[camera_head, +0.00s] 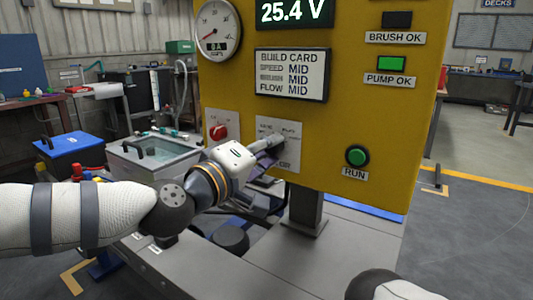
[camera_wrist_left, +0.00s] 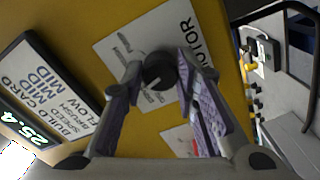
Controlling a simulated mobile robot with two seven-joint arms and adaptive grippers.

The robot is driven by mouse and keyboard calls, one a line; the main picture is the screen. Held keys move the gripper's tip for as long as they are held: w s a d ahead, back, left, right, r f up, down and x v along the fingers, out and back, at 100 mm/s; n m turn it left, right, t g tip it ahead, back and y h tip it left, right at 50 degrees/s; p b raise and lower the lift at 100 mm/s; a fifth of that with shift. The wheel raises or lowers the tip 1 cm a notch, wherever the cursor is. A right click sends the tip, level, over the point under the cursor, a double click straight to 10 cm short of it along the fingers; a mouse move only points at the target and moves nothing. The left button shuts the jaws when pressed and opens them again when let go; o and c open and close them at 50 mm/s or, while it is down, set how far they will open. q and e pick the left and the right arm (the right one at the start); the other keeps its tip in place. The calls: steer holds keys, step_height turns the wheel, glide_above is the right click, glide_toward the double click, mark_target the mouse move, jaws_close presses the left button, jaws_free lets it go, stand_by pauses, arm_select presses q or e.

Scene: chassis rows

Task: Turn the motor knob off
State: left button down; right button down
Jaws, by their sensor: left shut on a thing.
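The black round motor knob (camera_wrist_left: 159,70) sits on a grey plate (camera_wrist_left: 118,48) marked MOTOR, on the yellow panel. In the left wrist view it is between my left gripper's two fingertips (camera_wrist_left: 160,74). My left gripper (camera_head: 272,146) is shut on it and reaches the lower part of the panel in the head view, where gripper and wrist mostly hide the knob. A pale line shows at the knob's edge, but the setting is too small to read. My right gripper is out of view.
A red knob (camera_head: 219,131) is left of the motor plate and a green RUN button (camera_head: 357,156) is right of it. The build card (camera_head: 291,74) reads MID on its lines. The display (camera_head: 294,11) reads 25.4 V. A gauge (camera_head: 216,28) is at upper left.

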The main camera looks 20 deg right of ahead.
arm_select(q)
steer(key=n+b, duration=0.1)
steer(key=n, duration=0.4)
steer(key=shift+d+f+n, duration=0.1)
steer(key=shift+n, duration=0.2)
steer(key=n, duration=0.4)
steer(key=shift+n+b, duration=0.3)
steer(key=shift+b, duration=0.05)
steer(key=c, duration=1.2)
jaws_free()
steer(key=shift+c, duration=0.2)
steer(key=shift+r, duration=0.2)
steer(key=v, duration=1.2)
